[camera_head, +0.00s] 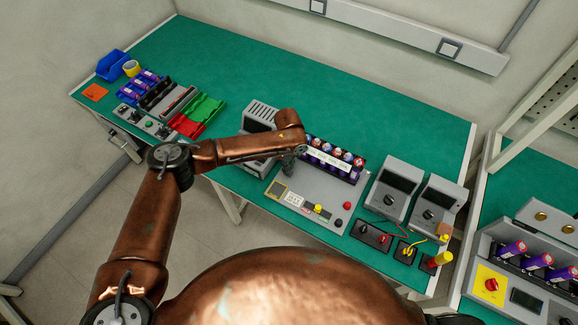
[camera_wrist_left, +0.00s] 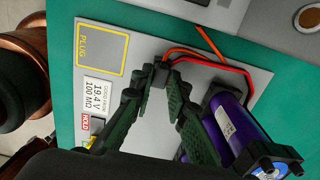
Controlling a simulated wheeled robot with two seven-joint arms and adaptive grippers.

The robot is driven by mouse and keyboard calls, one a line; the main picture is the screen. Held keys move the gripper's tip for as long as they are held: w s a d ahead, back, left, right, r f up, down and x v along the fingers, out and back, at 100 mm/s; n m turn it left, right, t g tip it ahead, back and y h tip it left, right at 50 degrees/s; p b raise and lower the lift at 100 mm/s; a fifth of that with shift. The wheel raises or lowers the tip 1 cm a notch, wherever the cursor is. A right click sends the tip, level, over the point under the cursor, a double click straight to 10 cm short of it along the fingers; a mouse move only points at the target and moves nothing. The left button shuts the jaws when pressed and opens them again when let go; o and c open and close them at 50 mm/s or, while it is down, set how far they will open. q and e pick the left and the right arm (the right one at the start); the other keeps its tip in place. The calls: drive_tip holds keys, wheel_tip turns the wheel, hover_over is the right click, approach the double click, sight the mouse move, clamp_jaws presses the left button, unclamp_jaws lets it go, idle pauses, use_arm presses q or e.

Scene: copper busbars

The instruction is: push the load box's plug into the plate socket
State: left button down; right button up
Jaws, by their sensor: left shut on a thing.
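My left gripper (camera_head: 290,160) is over the far left part of the grey plate (camera_head: 335,212). In the left wrist view the gripper (camera_wrist_left: 161,80) is shut on a small dark plug (camera_wrist_left: 160,72), mostly covered by the fingertips. An orange lead (camera_wrist_left: 190,51) and a red lead (camera_wrist_left: 240,70) run nearby toward the grey load box (camera_head: 260,143), which stands behind the arm. The yellow-framed square marked PLUG (camera_wrist_left: 101,49) on the plate is bare. I cannot make out the socket, nor whether the plug touches the plate. My right gripper is not in view.
A rack of purple cells (camera_head: 335,160) stands along the plate's far side. Two grey meters (camera_head: 395,188) stand to the right, with small terminal blocks (camera_head: 370,235) in front. Trays and bins (camera_head: 185,125) fill the left. The green bench (camera_head: 290,75) is clear at the back.

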use_arm(q)
drive_tip(key=c, duration=1.8)
unclamp_jaws()
wheel_tip(320, 180, up, 6)
drive_tip(key=p, duration=0.5)
